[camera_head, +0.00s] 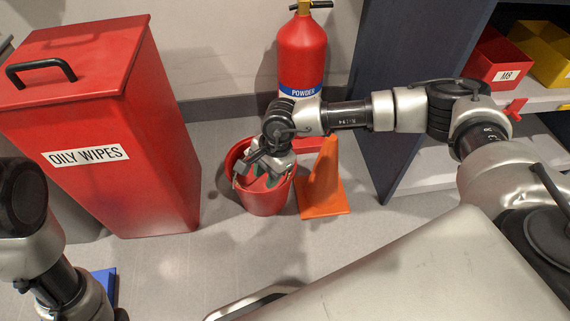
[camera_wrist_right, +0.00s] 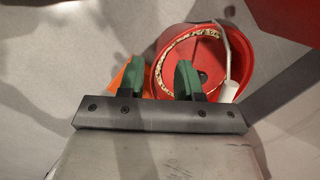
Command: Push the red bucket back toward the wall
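The red bucket (camera_head: 268,204) stands upright on the floor between the red bin and the orange cone, in front of the wall (camera_head: 215,45). My right gripper (camera_head: 266,175) is over the bucket's open top in the head view and hides part of the rim and inside. In the right wrist view the bucket (camera_wrist_right: 212,55) shows its round opening, with a white handle grip at its right side. The green fingertips of my right gripper (camera_wrist_right: 161,78) are apart with nothing held between them. Contact with the bucket cannot be told. My left gripper is out of view.
A red OILY WIPES bin (camera_head: 150,150) stands left of the bucket. An orange cone (camera_head: 322,185) stands close at its right. A fire extinguisher (camera_head: 302,55) is behind, near the wall. A dark shelf unit (camera_head: 415,45) is at right. Floor in front is clear.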

